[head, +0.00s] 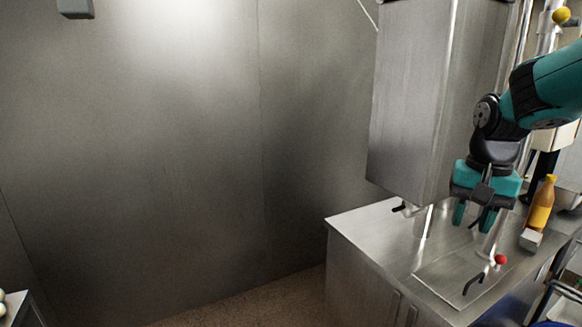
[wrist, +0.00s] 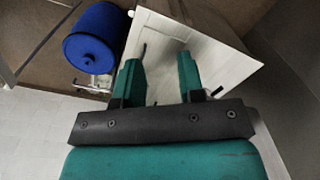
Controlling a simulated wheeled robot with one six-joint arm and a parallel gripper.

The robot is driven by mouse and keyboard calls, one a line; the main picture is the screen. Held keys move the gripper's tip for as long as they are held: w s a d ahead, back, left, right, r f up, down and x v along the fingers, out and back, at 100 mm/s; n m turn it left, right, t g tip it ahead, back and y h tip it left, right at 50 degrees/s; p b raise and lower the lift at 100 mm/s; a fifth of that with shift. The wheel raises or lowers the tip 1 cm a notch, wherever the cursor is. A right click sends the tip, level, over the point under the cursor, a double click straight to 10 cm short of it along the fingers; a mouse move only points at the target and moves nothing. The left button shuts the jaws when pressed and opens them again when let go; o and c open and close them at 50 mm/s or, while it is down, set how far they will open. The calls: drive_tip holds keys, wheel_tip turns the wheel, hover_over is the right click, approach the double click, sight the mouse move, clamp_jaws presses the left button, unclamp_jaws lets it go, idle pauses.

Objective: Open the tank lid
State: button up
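A flat square steel lid (head: 440,272) lies shut on top of the steel counter-like tank (head: 365,222) in the head view. A dark bent handle (head: 473,284) sits near its front edge. My gripper (head: 473,217) points down above the lid's far side, its two teal fingers apart and empty. It is apart from the handle, which is lower and nearer the front. In the wrist view, a pale panel (wrist: 208,48), likely the lid, lies beyond my open fingers. A thin dark bar (wrist: 143,50), perhaps the handle, shows by the left fingertip.
A tall steel box (head: 410,100) hangs just left of my arm. A red knob (head: 501,259), a small pale block (head: 530,239) and an orange bottle (head: 541,204) stand right of the lid. A blue round container (wrist: 97,36) shows upper left in the wrist view.

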drive_tip(key=s+a+f+n+y+b, duration=0.3)
drive_tip(key=s+a+n, duration=1)
drive_tip(key=s+a, duration=0.7)
drive_tip(key=shift+a+f+n+y, duration=0.4)
drive_tip(key=shift+a, duration=0.05)
